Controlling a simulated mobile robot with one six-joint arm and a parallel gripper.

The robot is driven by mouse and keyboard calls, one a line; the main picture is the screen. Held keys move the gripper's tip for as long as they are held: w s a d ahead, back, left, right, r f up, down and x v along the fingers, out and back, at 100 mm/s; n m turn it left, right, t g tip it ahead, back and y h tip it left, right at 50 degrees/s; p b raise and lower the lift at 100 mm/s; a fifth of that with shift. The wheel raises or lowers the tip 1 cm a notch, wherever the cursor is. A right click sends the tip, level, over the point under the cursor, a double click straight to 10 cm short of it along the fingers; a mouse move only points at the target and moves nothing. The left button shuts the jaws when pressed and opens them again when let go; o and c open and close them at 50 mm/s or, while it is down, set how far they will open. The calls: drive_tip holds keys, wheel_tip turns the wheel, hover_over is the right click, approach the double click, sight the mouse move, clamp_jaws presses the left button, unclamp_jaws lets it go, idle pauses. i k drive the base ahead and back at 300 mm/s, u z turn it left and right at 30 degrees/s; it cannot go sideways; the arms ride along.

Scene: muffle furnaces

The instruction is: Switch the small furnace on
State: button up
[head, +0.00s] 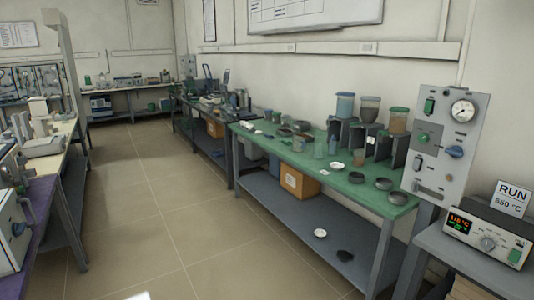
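The only thing I can make out as a furnace control is a cream and dark box (487,232) at the right edge. It has a lit orange and green display (459,222), a round knob (488,243) and a green switch (515,256). The switch's position is too small to tell. A white card (512,199) reading RUN 550 °C stands on the box.
A grey bench (440,250) carries the box. A grey panel with a gauge (446,142) stands behind it. A green-topped table (300,157) holds several dishes and jars, with a shelf below. A purple surface (42,197) is at left. The tiled floor (150,200) between is clear.

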sight(515, 255)
drive_tip(key=u, duration=1.45)
drive_tip(key=k, duration=0.1)
drive_tip(key=z, duration=2.75)
